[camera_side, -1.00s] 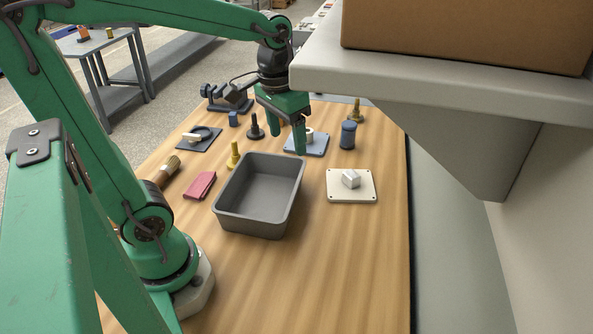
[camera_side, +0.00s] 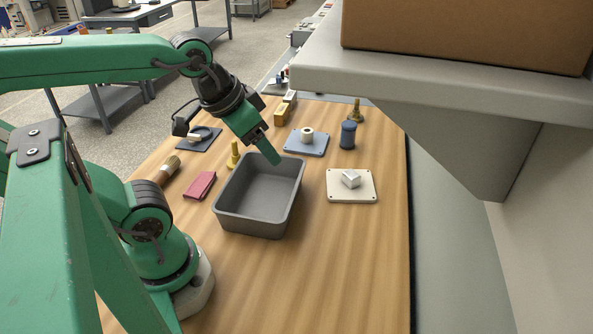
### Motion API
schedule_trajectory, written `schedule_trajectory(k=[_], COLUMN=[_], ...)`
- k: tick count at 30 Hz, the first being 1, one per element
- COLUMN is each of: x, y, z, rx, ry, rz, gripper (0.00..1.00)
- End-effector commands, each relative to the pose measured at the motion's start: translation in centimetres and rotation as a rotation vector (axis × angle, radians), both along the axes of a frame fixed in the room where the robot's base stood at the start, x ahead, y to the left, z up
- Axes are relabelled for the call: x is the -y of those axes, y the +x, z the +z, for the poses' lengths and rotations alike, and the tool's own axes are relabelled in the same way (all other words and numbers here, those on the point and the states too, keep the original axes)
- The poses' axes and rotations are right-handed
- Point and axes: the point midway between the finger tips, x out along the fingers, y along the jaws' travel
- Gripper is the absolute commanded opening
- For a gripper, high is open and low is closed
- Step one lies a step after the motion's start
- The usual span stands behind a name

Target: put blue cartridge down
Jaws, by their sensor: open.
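A blue cartridge (camera_side: 348,135), a short dark-blue cylinder with a narrower top, stands upright on the wooden table, right of the blue-grey plate. My gripper (camera_side: 268,154) is tilted, pointing down and right, above the back edge of the grey tray (camera_side: 258,226). It is open and holds nothing that I can see. It is left of the cartridge and apart from it. The tray looks empty inside.
The blue-grey plate (camera_side: 318,150) holds a pale ring. A white plate (camera_side: 368,188) with a grey block lies right of the tray. A red block (camera_side: 200,185) and a yellow peg (camera_side: 234,152) are left. The front table is clear. A shelf overhangs at right.

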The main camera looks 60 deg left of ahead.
Motion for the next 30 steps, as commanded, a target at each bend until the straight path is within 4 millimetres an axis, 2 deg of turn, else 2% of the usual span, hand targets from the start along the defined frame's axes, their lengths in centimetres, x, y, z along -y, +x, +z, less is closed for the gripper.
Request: schedule_trajectory(k=[1, 6, 9, 14, 21, 30], x=[0.0, -0.2, -0.4, -0.9, -2.3, -4.6], y=[0.0, 0.6, 1.4, 3.6, 8.1, 14.0], z=[0.0, 0.4, 0.8, 1.8, 2.9, 3.0], rx=[-0.001, -0.009, -0.022, -0.055, -0.114, -0.188], ry=[0.0, 0.0, 0.0, -0.001, -0.005, -0.013], rz=[0.001, 0.007, 0.016, 0.037, 0.078, 0.128], gripper=[0.49, 0.16, 0.0, 0.0, 0.0, 0.0])
